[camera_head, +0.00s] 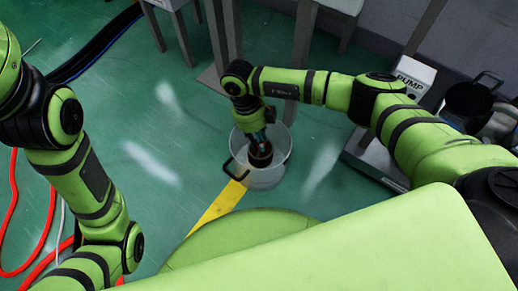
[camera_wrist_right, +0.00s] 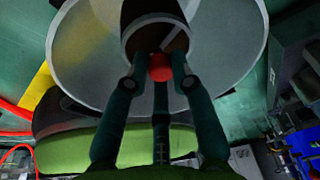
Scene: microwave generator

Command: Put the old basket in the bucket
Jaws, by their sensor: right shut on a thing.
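The old basket (camera_head: 261,157) is a small dark cylinder with a brownish top. In the right wrist view the basket (camera_wrist_right: 154,28) has a red knob (camera_wrist_right: 160,67) on its near end. My right gripper (camera_head: 258,140) points down, and its fingers (camera_wrist_right: 160,75) are shut on the basket at the knob. The bucket (camera_head: 268,178) is pale and see-through with a dark handle, standing on the floor. The basket is within the outline of the bucket's round opening, which also shows in the wrist view (camera_wrist_right: 85,60); how deep it sits I cannot tell. My left gripper is out of view.
A yellow floor stripe (camera_head: 215,210) runs up to the bucket. Grey stand legs (camera_head: 302,45) rise behind it. A box marked PUMP (camera_head: 413,75) and a dark pot (camera_head: 467,103) stand at the right. Red hoses (camera_head: 14,225) lie at the left. Green floor left of the bucket is clear.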

